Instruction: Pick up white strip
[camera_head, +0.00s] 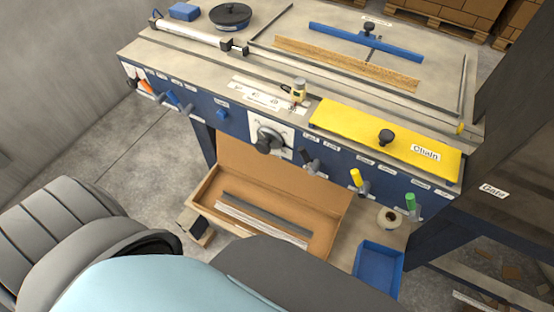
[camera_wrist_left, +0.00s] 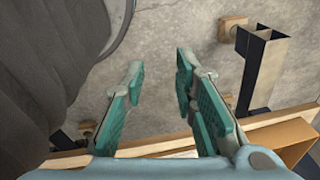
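White strips (camera_head: 262,225) lie in the open cardboard box (camera_head: 331,222) on the lower shelf of the bench, in the head view. A dark grey strip (camera_head: 262,211) lies in the same box, just behind them. My left gripper (camera_wrist_left: 160,72) shows in the left wrist view, with its two teal-padded fingers apart and nothing between them. It points over the grey floor, and a wooden-coloured edge crosses behind the finger bases. No strip shows in the left wrist view. The head view shows neither gripper, and my right gripper is in no view.
The blue bench (camera_head: 232,122) with knobs and levers stands above the box. A yellow plate (camera_head: 385,138) lies on its front. A blue bin (camera_head: 378,267) and a tape roll (camera_head: 389,221) sit right of the box. In the wrist view, a dark bench leg (camera_wrist_left: 262,65) stands at right.

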